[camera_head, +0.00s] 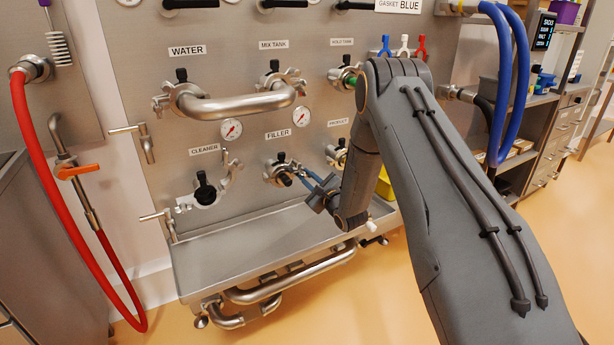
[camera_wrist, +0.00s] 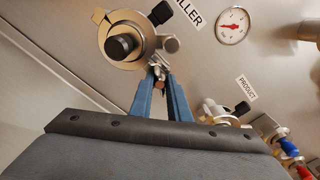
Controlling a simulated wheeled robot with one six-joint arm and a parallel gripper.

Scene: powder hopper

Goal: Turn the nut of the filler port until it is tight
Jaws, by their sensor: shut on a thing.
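The filler port (camera_head: 282,171) is on the steel panel under the FILLER label. In the wrist view it shows as a round metal clamp (camera_wrist: 104,52) around a dark central stub (camera_wrist: 120,47), with a black handle above right. The clamp's nut (camera_wrist: 158,73) is at its lower right side. My gripper (camera_wrist: 161,84) has two blue fingers that come together on the nut from below. It is shut on the nut; the fingertips partly hide it. In the head view my gripper (camera_head: 308,178) reaches the port's right side, and my arm hides part of the area behind it.
The product port (camera_wrist: 214,110) is close at right in the wrist view. A bent metal pipe (camera_head: 240,106) links the ports above, with a gauge (camera_head: 300,117) over the filler port. A steel tray (camera_head: 250,240) juts out below. The cleaner port (camera_head: 206,190) is at left.

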